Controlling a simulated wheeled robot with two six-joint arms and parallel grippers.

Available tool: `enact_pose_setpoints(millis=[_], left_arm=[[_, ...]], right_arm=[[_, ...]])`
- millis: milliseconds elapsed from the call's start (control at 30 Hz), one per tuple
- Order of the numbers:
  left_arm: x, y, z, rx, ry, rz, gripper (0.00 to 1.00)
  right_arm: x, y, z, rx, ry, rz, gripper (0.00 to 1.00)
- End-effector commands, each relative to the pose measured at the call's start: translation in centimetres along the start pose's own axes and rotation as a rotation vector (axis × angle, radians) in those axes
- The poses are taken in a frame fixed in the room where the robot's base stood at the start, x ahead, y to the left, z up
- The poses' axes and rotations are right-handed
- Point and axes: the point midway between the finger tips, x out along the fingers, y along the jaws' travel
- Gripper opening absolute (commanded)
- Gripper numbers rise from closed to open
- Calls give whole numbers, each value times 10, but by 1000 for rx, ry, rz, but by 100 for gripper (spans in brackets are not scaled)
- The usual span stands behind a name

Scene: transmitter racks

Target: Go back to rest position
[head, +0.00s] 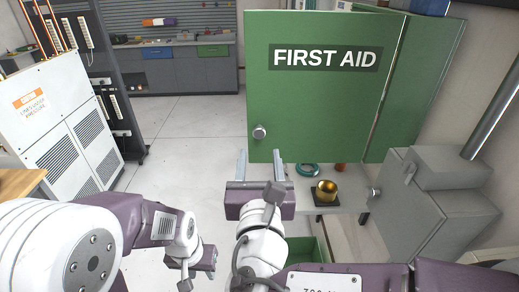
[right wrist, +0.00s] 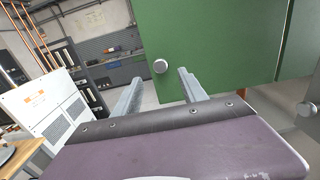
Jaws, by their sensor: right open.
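My right gripper (head: 261,168) is open and empty in front of the lower left part of the green FIRST AID door (head: 325,110). Its two grey fingers point away from me, just below the door's round knob (head: 259,131), and hold nothing. My left gripper (head: 206,258) is low in the head view, left of the right arm. Its fingers are not clear, so its opening cannot be told.
A gold cup on a black base (head: 326,190) and a teal ring (head: 307,170) sit on a shelf below the door. A grey metal box (head: 425,215) stands at right. A white cabinet (head: 62,125) stands at left. Clear floor (head: 195,125) lies between.

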Motion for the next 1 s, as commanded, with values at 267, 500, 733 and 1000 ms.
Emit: enact_pose_setpoints(millis=[267,500,733,1000], left_arm=[[1,0,0,0,0,0,36],[1,0,0,0,0,0,36],[2,0,0,0,0,0,36],[1,0,0,0,0,0,36]], right_arm=[[-10,-1,0,-2,1,-2,50],[-10,-1,0,-1,1,-3,50],[8,-76,-78,188,254,-270,50],[-84,-205,-260,1197,588,-1295,50]])
